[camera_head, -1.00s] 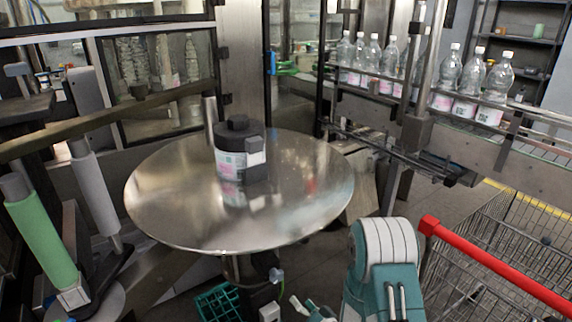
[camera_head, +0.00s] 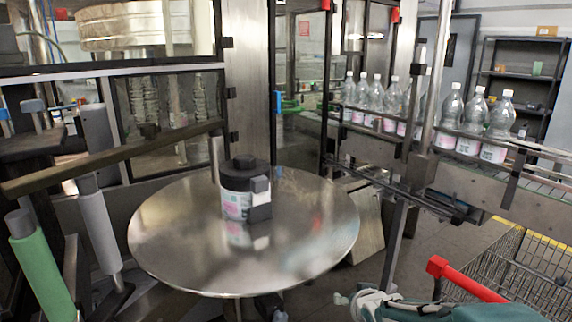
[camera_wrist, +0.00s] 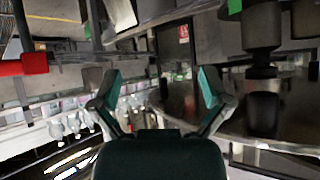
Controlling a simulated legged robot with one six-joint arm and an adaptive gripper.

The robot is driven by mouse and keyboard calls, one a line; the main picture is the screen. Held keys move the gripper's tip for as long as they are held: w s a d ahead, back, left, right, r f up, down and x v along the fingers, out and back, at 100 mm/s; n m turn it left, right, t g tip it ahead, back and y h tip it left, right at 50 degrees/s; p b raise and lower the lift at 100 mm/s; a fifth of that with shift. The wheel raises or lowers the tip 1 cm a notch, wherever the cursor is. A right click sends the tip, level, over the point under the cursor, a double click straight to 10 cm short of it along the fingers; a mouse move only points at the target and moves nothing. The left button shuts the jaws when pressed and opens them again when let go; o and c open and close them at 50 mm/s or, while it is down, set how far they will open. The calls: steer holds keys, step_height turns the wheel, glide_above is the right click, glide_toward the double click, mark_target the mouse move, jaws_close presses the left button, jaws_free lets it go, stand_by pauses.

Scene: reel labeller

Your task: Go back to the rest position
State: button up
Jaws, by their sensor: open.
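My gripper shows in the wrist view (camera_wrist: 160,92), its two teal fingers spread apart with nothing between them. In the head view, part of my teal arm lies low at the bottom right edge, well to the right of and in front of the round table. A black cylinder with a white and pink label band (camera_head: 237,205) stands upright on the round metal table (camera_head: 300,255). My gripper is apart from both.
A shopping cart with a red handle (camera_head: 465,279) stands at the right, close to my arm. Several labelled bottles (camera_head: 468,110) line the conveyor behind. A green roller (camera_head: 42,275) and a grey roller (camera_head: 98,230) stand at the left. Grey floor shows between table and cart.

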steer(key=s+r+g, duration=0.2)
steer(key=s+r, duration=0.2)
steer(key=s, duration=0.7)
steer(key=s+r+g, duration=0.2)
steer(key=s+r, duration=0.1)
steer(key=s, duration=0.8)
steer(key=shift+s+d+r+n+g, duration=0.2)
steer(key=shift+r+n+g, duration=0.1)
steer(key=shift+r+g, duration=0.1)
